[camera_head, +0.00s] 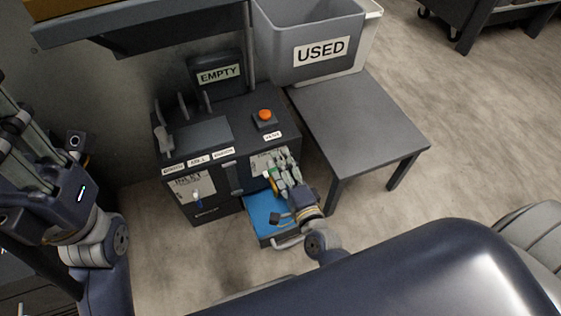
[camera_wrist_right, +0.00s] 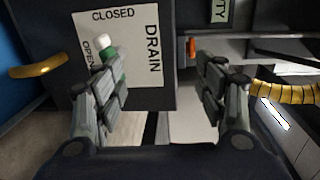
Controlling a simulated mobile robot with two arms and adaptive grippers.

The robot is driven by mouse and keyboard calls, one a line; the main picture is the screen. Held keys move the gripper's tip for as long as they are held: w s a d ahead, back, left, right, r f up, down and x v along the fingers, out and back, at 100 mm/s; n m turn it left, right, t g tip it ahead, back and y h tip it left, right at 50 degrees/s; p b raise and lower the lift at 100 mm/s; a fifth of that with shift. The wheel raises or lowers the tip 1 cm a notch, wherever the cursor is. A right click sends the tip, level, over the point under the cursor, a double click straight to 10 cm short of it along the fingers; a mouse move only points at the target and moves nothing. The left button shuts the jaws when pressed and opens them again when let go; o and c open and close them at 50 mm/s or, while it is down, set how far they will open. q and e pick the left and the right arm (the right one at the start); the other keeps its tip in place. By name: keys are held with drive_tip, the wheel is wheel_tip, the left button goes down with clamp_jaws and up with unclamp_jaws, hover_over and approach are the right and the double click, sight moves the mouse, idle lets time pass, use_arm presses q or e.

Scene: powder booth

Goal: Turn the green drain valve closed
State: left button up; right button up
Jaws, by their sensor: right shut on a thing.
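The green drain valve (camera_wrist_right: 116,68) has a white tip and sits on the white DRAIN plate (camera_wrist_right: 150,70) of the dark cabinet. In the right wrist view its tip lies just below the word CLOSED, with OPEN to its left. My right gripper (camera_wrist_right: 160,82) is on the valve, which shows against its left finger; that finger partly hides it. The right finger stands well apart from it.
The INLET plate with a blue valve (camera_head: 197,198) is left on the cabinet front. A blue-topped tray (camera_head: 258,222) sits low beneath my right gripper. An orange button (camera_head: 265,115) is on top. A grey table (camera_head: 355,125) and USED bin (camera_head: 310,70) stand right.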

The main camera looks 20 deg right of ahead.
drive_tip(key=shift+s+r, duration=0.3)
drive_tip(key=shift+r, duration=0.05)
drive_tip(key=c, duration=0.4)
drive_tip(key=s+p, duration=0.1)
drive_tip(key=s, duration=0.8)
drive_tip(key=shift+s+d+f, duration=0.15)
drive_tip(key=shift+d+f, duration=0.1)
drive_tip(key=shift+f, duration=0.2)
